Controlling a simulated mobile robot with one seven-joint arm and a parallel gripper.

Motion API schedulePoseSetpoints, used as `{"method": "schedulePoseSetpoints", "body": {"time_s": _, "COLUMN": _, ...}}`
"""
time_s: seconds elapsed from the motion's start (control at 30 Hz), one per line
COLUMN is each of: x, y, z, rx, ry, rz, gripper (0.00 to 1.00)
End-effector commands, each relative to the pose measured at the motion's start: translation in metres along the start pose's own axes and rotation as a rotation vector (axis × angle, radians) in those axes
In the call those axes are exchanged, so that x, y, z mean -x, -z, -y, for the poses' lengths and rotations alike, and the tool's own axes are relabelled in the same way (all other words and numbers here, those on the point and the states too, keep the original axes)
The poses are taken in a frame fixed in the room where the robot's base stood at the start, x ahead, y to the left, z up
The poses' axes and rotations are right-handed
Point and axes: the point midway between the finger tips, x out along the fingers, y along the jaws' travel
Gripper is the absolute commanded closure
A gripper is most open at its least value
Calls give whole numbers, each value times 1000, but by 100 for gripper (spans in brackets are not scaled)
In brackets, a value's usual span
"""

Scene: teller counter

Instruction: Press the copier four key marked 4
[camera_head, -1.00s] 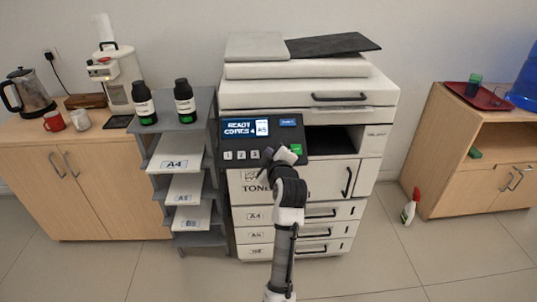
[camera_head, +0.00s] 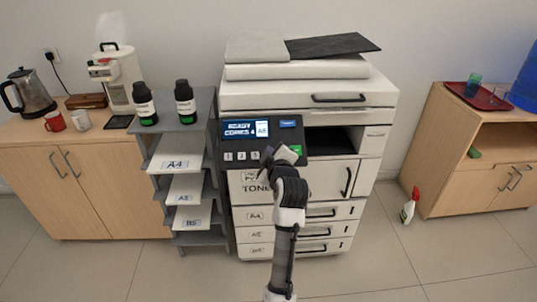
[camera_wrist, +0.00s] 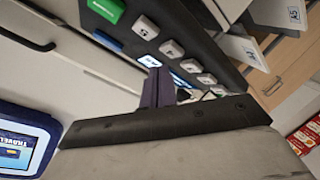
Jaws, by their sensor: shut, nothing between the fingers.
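The copier (camera_head: 310,90) stands in the middle of the head view. Its dark control panel (camera_head: 230,137) has a lit display (camera_head: 240,129) that seems to read READY and COPIES 4. White keys marked 1, 2 and 3 (camera_head: 254,155) show left of my gripper (camera_head: 270,154). The 4 key is hidden behind my gripper in the head view. My gripper is shut and empty, its tip over the key row. In the wrist view its dark fingers (camera_wrist: 157,88) point at the panel beside a row of white keys (camera_wrist: 172,48). Their marks are hard to read, and contact cannot be told.
A green key (camera_head: 297,150) lies just right of my gripper. A grey paper rack (camera_head: 182,240) with two black bottles stands left of the copier. Cabinets flank both sides. A spray bottle (camera_head: 408,210) stands on the floor at right.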

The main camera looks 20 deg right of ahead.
Motion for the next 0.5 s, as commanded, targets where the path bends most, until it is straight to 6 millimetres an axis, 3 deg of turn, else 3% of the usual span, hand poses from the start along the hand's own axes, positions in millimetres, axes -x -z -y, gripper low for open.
{"method": "schedulePoseSetpoints", "body": {"time_s": 0.5, "x": 33, "y": 24, "z": -25, "rx": -1, "ry": -1, "rz": 0, "gripper": 100}}
